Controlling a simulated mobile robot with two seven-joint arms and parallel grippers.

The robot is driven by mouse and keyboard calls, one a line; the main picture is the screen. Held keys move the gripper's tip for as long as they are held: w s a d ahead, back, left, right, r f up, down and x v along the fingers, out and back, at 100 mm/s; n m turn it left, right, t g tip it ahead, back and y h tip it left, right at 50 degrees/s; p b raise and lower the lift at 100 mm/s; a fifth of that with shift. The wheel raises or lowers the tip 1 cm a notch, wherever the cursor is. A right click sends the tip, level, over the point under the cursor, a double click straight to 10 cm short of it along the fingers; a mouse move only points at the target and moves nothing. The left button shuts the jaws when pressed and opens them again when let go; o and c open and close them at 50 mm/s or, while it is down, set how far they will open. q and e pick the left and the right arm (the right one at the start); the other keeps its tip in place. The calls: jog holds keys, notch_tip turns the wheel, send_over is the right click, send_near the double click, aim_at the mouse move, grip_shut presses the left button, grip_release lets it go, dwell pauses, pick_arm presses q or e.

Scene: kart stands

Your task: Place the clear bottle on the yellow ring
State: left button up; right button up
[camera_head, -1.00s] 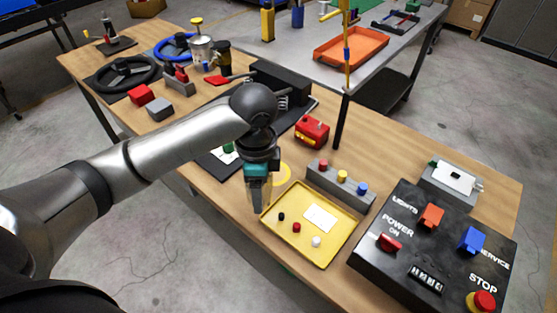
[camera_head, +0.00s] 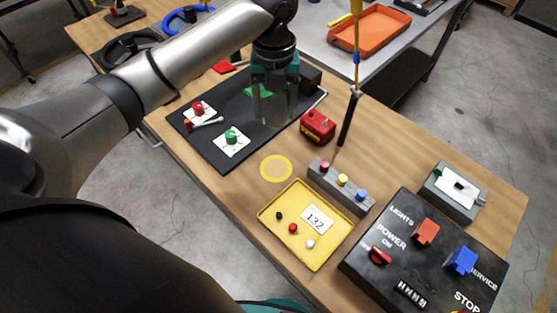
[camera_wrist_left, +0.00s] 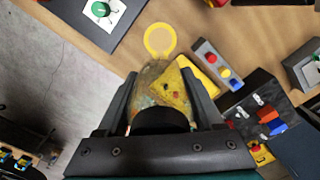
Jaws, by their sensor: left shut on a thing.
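The clear bottle (camera_head: 275,115) is see-through and hangs between the fingers of my left gripper (camera_head: 276,97), in front of the black mat in the head view. In the left wrist view my left gripper (camera_wrist_left: 165,100) is shut on the bottle (camera_wrist_left: 152,78), and the yellow tray shows through it. The yellow ring (camera_head: 276,181) lies flat and empty on the wooden table, nearer the front than the bottle in the head view. The ring (camera_wrist_left: 147,40) also shows just beyond the bottle in the left wrist view. My right gripper is not clearly visible.
A yellow tray (camera_head: 271,228) with small pieces and a grey button block (camera_head: 338,189) stand close to the ring. A red box (camera_head: 318,126) and an upright pole (camera_head: 350,115) stand behind. A black switch panel (camera_head: 385,275) is at right. Bare table surrounds the ring.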

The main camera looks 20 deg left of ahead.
pick_arm(q)
jog(key=b, duration=0.2)
send_over(276, 169)
notch_tip(276, 169, down, 16)
jog(key=shift+r, duration=0.2)
jog(key=shift+f+b, duration=0.4)
jog(key=shift+f, duration=1.7)
jog(key=shift+f, duration=0.1)
jog(key=o, duration=1.4)
notch_tip(276, 169, up, 12)
jog(key=shift+r+p, duration=0.15)
jog(key=shift+p, duration=0.8)
